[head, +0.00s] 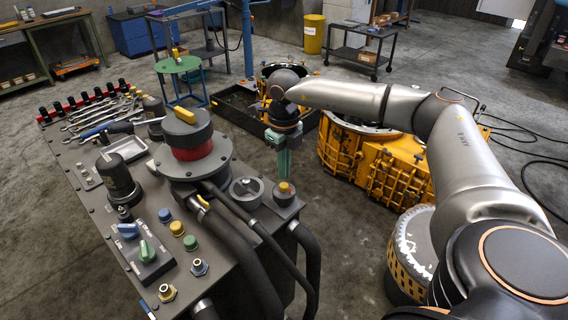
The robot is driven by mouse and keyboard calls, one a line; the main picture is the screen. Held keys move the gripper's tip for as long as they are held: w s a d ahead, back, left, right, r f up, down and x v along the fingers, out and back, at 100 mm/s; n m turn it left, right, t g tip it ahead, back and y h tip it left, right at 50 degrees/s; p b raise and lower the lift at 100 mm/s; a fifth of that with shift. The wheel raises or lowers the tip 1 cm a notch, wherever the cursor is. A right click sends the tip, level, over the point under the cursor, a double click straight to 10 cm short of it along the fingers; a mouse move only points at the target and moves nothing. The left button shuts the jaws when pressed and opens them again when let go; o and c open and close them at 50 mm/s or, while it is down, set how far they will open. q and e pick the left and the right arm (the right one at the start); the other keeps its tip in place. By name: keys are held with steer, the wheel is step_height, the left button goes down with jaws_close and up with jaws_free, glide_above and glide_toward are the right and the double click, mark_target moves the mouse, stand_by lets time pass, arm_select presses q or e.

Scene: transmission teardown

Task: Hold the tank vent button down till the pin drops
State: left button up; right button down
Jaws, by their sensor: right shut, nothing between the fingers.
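My right gripper (284,172) points straight down at the right edge of the dark bench-top unit (232,262). Its green fingers are shut and empty. Directly below the fingertips is a round dark fitting with a small yellow top (284,188), which may be the tank vent button. The tips are very close to it; I cannot tell whether they touch. A round gauge-like part (246,188) sits just to its left. I cannot make out a pin. My left gripper is not in view.
A red and grey cylinder (190,150) with a yellow top stands left of the gripper. Thick black hoses (260,240) run along the unit's front. A yellow transmission casing (350,160) stands behind my right arm. Blue, yellow and green buttons (177,228) sit at front left.

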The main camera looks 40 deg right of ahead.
mark_target(284, 185)
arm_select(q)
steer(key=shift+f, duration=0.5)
arm_select(e)
steer(key=shift+f, duration=0.85)
arm_select(q)
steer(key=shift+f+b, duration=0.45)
steer(key=shift+b, duration=0.2)
arm_select(e)
steer(key=shift+f, duration=0.8)
steer(key=shift+s+a+f, duration=0.1)
steer(key=shift+f, duration=0.15)
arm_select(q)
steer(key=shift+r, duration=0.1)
arm_select(e)
step_height(284, 185, up, 7)
steer(key=p, duration=0.6)
steer(key=shift+r, duration=0.2)
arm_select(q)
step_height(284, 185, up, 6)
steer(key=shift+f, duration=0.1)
arm_select(e)
steer(key=shift+f, duration=0.1)
